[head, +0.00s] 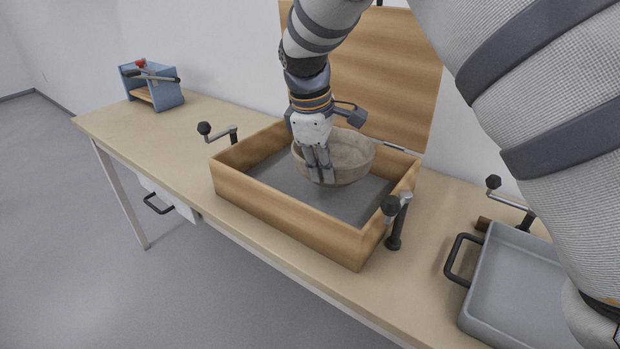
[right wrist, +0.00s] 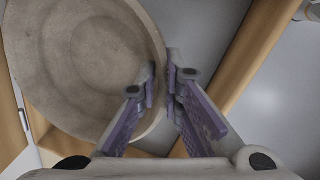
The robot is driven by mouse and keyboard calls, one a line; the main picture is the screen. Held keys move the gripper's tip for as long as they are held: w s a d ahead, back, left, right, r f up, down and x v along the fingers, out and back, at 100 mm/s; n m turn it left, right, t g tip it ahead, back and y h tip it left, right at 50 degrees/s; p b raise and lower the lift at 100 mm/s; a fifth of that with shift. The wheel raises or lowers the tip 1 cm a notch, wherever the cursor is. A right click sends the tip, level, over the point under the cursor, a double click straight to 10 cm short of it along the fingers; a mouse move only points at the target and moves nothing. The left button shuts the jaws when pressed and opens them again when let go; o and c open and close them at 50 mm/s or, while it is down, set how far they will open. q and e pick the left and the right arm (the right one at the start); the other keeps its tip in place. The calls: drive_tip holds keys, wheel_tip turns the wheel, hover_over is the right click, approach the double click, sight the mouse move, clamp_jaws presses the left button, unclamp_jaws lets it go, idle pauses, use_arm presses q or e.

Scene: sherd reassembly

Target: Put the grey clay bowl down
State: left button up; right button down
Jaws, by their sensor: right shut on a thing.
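The grey clay bowl (head: 352,157) is inside the open wooden box (head: 290,228), towards its back right. It looks upright or nearly so; I cannot tell whether its base touches the grey floor of the box. My right gripper (head: 322,178) comes down from above and is shut on the near-left part of the bowl's rim. In the right wrist view the bowl (right wrist: 85,65) fills the left side, and the fingers (right wrist: 162,80) pinch its wall. My left gripper is not in view.
The box's lid (head: 385,75) stands open behind. Black-knobbed levers (head: 396,222) stand beside the box. A grey tray (head: 515,290) with a black handle is at the right, and a blue device (head: 152,88) at the far left. Bare grey box floor lies left of the bowl.

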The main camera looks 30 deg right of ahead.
sight(324, 184)
drive_tip(key=shift+w+d+f, duration=0.2)
drive_tip(key=shift+w+f, duration=0.05)
drive_tip(key=x, duration=0.4)
drive_tip(key=shift+w, duration=0.2)
drive_tip(key=shift+a+r, duration=0.1)
drive_tip(key=shift+r, duration=0.05)
drive_tip(key=c, duration=1.7)
unclamp_jaws()
drive_tip(key=shift+s+f, duration=0.1)
drive_tip(key=shift+f, duration=0.15)
drive_tip(key=v, duration=1.2)
drive_tip(key=shift+r, duration=0.2)
